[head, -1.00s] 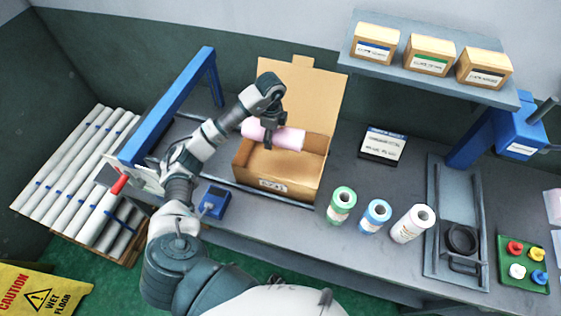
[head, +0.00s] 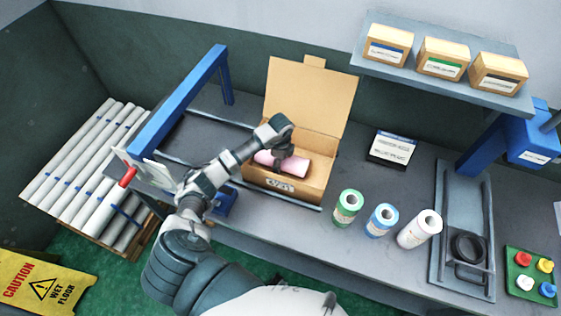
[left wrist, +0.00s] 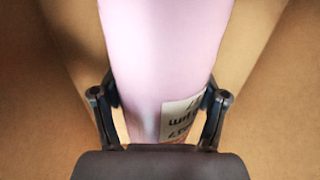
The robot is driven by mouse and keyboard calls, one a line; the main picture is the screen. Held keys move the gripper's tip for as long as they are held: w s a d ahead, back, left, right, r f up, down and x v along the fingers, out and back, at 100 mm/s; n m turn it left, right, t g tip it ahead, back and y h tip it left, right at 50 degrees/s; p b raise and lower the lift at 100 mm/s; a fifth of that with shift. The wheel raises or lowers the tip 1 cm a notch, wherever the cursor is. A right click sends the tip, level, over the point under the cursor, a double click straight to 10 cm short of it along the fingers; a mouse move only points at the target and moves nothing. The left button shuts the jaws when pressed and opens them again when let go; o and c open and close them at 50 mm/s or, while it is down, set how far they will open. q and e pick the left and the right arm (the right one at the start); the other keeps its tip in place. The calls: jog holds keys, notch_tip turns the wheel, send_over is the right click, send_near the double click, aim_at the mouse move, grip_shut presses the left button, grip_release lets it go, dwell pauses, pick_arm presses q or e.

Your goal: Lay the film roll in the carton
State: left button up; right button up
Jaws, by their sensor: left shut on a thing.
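The pink film roll (head: 292,164) lies lengthwise within the open carton (head: 313,186), below its rim. My left gripper (head: 285,165) reaches down into the carton and is shut around the roll's middle. In the left wrist view the pink roll (left wrist: 165,60) with a white printed label runs between the two fingers of the gripper (left wrist: 160,110), with brown cardboard on both sides. The carton's lid (head: 310,95) stands up at the back. Whether the roll touches the carton floor is hard to tell. My right gripper is not in view.
Green (head: 348,205), blue (head: 381,219) and white (head: 419,229) rolls stand upright right of the carton. A blue frame (head: 180,105) rises at the left. A black-and-white box (head: 391,148) sits behind the rolls. A shelf (head: 440,82) with three small cartons hangs above.

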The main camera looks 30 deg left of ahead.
pick_arm(q)
jog(key=o, duration=1.8)
jog(key=shift+c, duration=0.2)
notch_tip(320, 180, up, 12)
jog(key=shift+r, duration=0.1)
